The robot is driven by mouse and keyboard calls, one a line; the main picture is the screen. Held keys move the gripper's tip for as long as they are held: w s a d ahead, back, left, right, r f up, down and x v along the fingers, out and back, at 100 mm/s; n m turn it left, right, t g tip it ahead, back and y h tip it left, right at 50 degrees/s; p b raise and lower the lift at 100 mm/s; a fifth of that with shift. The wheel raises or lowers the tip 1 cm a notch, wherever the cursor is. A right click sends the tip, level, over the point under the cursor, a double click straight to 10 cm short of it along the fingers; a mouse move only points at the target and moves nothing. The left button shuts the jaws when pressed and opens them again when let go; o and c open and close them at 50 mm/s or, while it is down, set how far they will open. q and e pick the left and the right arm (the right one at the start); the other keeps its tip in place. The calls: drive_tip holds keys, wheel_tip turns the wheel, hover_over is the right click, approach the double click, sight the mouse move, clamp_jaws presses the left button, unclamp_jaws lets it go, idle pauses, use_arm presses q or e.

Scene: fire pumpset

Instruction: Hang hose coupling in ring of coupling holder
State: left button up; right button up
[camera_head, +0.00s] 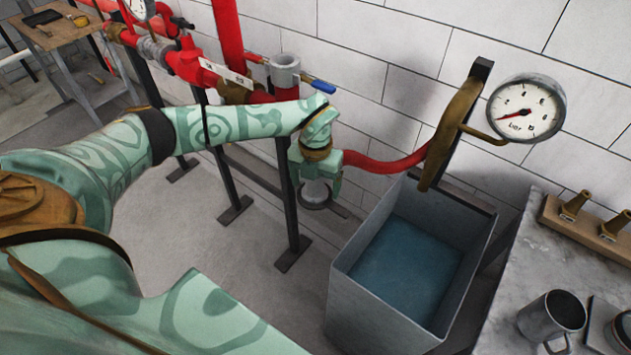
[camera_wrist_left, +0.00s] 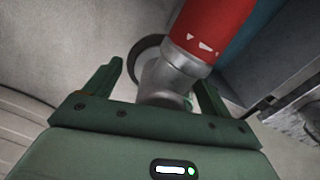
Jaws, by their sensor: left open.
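The grey hose coupling (camera_head: 316,190) is below my left gripper (camera_head: 316,180) in the head view. In the left wrist view, the coupling (camera_wrist_left: 165,80) and the end of its red hose (camera_wrist_left: 212,28) are between the spread fingers of that gripper (camera_wrist_left: 159,76). The gripper is open, with a gap beside the coupling. The dark ring of the coupling holder (camera_head: 315,203) shows around the coupling's lower part. The ring also shows as a dark arc beside the coupling in the wrist view (camera_wrist_left: 138,52). How deep the coupling sits in it is hidden. My right gripper is not in view.
The red hose (camera_head: 385,165) runs right to a brass fitting (camera_head: 452,125) by a pressure gauge (camera_head: 525,108). A grey water tank (camera_head: 375,305) stands right of the holder. Red pipes (camera_head: 190,62) and black posts are behind my arm. A table with a mug (camera_head: 552,318) is right.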

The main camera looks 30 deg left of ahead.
use_arm(q)
wheel_tip(320, 180, up, 16)
drive_tip(key=p, duration=0.1)
drive_tip(key=shift+p, duration=0.4)
drive_tip(key=shift+d, duration=0.1)
